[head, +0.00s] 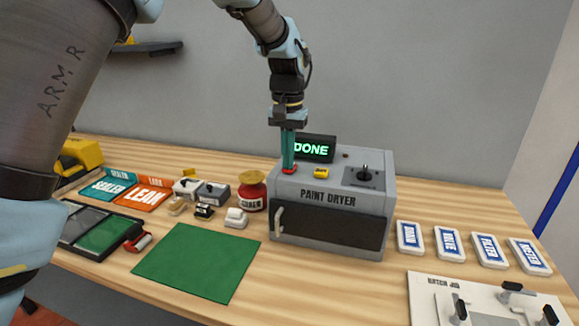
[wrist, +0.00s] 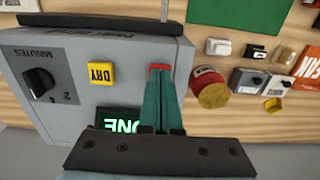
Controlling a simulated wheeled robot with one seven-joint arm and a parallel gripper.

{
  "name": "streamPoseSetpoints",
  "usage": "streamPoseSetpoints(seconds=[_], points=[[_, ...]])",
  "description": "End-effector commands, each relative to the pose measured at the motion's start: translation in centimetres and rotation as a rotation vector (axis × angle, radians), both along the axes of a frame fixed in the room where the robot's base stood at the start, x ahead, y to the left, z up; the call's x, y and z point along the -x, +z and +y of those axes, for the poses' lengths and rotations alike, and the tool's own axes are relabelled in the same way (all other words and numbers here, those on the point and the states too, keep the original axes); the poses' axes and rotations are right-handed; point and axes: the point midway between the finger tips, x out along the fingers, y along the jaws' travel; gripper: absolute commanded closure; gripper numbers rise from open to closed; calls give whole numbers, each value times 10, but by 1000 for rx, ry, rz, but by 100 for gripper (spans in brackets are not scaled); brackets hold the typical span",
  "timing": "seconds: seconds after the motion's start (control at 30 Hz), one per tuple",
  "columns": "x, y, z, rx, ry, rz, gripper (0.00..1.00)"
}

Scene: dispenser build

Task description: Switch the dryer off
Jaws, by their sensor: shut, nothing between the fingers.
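The grey paint dryer (head: 330,222) stands on the table with its front door closed and its display (head: 314,149) reading "DONE" in green. On its top are a red button (head: 289,171), a yellow button (head: 321,173) marked "DRY" in the wrist view (wrist: 100,74), and a black dial (head: 363,171). My gripper (head: 288,165) points down with its green fingers shut and empty, tips at the red button. In the wrist view the fingertips (wrist: 160,75) partly cover the red button (wrist: 160,67); I cannot tell whether they touch it.
Several white labelled tiles (head: 448,243) lie to the right, near a white board with clamps (head: 487,300). A wall stands behind.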

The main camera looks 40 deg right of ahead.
Motion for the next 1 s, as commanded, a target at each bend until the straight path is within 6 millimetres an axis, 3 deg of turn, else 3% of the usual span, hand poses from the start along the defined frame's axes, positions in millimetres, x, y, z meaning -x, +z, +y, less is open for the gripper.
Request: streamPoseSetpoints(seconds=[0.37,1.0], points=[[0,1,0,0,0,0,100],[0,50,0,1,0,-1,100]])
